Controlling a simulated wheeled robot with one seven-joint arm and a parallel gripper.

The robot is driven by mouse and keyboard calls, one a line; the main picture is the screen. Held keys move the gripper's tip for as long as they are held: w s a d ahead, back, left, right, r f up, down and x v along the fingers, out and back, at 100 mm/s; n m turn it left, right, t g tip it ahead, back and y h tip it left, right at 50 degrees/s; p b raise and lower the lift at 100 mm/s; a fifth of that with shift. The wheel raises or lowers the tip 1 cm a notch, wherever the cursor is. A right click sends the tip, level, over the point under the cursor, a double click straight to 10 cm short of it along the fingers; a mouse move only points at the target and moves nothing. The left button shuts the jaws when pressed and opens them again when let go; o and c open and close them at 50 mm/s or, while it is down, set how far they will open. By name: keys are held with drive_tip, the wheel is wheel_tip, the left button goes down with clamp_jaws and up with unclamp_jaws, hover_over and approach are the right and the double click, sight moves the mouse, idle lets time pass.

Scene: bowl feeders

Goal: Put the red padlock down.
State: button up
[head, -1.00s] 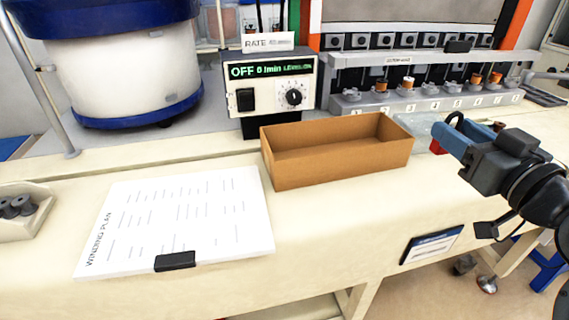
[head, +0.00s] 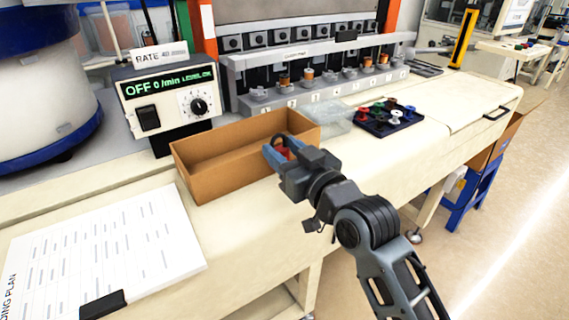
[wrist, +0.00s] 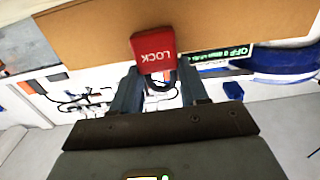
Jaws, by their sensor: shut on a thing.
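The red padlock (head: 287,153) is held between the blue fingers of my gripper (head: 276,149), largely hidden by them in the head view. In the wrist view the padlock (wrist: 153,48) shows its red body with the word LOCK upside down; its dark shackle is between the fingers. My gripper (wrist: 160,88) is shut on it. In the head view the gripper is at the right part of the open brown box (head: 190,177), overlapping its front side. I cannot tell whether the padlock touches the box.
A winding plan sheet (head: 110,255) lies at the left.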

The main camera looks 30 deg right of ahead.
drive_tip(key=shift+f, duration=1.8)
drive_tip(key=shift+f, duration=0.2)
drive_tip(key=o, duration=1.1)
drive_tip(key=shift+r, duration=0.2)
drive_tip(key=s+b, duration=0.2)
drive_tip(key=s, duration=1)
